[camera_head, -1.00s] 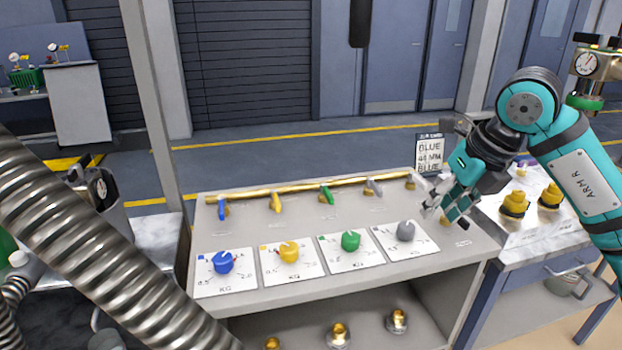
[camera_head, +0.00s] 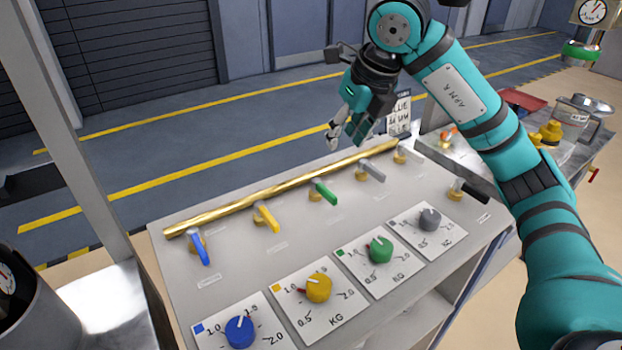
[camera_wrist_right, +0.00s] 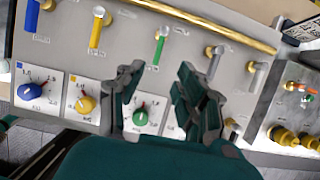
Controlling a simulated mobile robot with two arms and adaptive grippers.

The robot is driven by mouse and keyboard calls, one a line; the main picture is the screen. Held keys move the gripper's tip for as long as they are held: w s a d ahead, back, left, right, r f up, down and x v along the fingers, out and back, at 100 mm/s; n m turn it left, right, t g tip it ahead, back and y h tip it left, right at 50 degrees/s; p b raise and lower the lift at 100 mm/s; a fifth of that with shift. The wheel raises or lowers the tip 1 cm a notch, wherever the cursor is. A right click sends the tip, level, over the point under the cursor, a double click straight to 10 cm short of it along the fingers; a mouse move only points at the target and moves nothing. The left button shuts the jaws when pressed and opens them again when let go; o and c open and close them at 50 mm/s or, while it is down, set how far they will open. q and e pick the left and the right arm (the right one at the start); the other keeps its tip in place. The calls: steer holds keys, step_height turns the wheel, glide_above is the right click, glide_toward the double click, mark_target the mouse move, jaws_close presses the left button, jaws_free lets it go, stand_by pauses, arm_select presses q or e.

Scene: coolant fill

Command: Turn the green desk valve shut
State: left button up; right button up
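The green desk valve (camera_head: 322,191) is a small green lever on a brass fitting, mid-row on the sloped desk panel. In the right wrist view the green lever (camera_wrist_right: 159,47) points away from the brass pipe, roughly at a right angle to it. My right gripper (camera_head: 346,133) is above the back of the panel, apart from the valve. In the right wrist view its two fingers (camera_wrist_right: 160,78) are spread and empty, with the green lever showing beyond the gap between them. My left gripper is not in view.
Blue (camera_head: 201,248), yellow (camera_head: 268,217) and grey (camera_head: 371,170) levers share the row. A brass pipe (camera_head: 285,186) runs behind them. Dial cards with knobs, including a green knob (camera_head: 380,249), lie in front. A small sign (camera_head: 399,115) stands at the back right.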

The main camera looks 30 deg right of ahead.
mark_target(324, 187)
steer(key=p+x, duration=0.1)
steer(key=x, duration=1.5)
steer(key=shift+d+f, duration=0.1)
steer(key=shift+f, duration=0.25)
steer(key=shift+s, duration=0.1)
